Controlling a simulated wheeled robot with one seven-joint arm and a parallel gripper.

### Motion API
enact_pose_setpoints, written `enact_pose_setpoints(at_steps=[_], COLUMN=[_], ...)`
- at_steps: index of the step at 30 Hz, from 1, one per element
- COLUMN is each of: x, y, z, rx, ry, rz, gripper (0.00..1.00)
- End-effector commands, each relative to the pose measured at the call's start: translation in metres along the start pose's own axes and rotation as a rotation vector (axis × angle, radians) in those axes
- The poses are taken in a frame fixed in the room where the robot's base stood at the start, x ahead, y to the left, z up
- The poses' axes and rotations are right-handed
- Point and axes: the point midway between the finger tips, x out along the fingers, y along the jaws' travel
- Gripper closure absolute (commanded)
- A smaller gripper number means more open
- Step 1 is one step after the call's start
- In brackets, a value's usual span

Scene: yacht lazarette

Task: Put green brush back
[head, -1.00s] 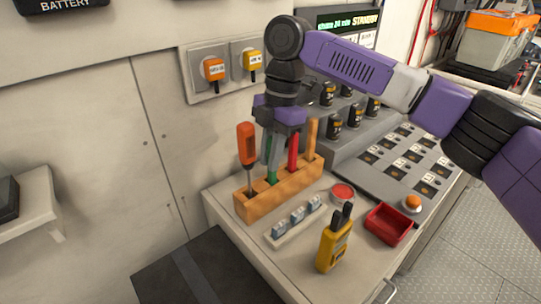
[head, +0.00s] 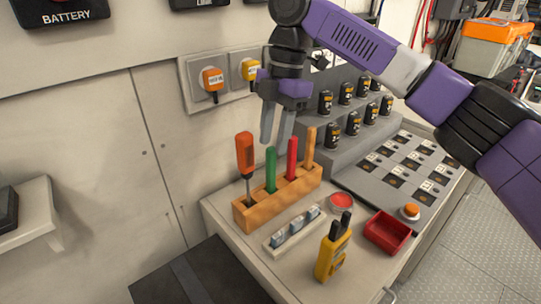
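The green brush (head: 271,169) stands upright in a slot of the orange wooden holder (head: 262,214), with only its handle showing. An orange-handled screwdriver (head: 245,155) is in the slot to its left. A red-handled tool (head: 292,158) and a tan wooden-handled tool (head: 310,148) are in the slots to its right. My gripper (head: 276,138) is above the holder, pointing down, with its two fingers apart and nothing between them. The fingertips are just above or behind the top of the green handle; the exact gap in depth cannot be told.
A yellow radio (head: 333,252), a red tray (head: 387,232), a red button (head: 341,202) and a rack of small blue-and-white pieces (head: 295,230) are in front and right of the holder. Wall plugs (head: 213,79) are close behind my gripper.

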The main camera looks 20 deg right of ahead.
Motion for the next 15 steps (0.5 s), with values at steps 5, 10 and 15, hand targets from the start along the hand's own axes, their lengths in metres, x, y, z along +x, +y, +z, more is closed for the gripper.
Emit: enact_pose_setpoints(at_steps=[5, 10, 15], x=[-0.032, -0.046, -0.05], y=[0.001, 0.0, 0.0], z=[-0.001, 0.0, 0.0], rx=[-0.001, 0.0, -0.001], ry=[-0.001, -0.001, 0.0], rz=[0.001, 0.0, 0.001], gripper=[0.64, 0.64, 0.64])
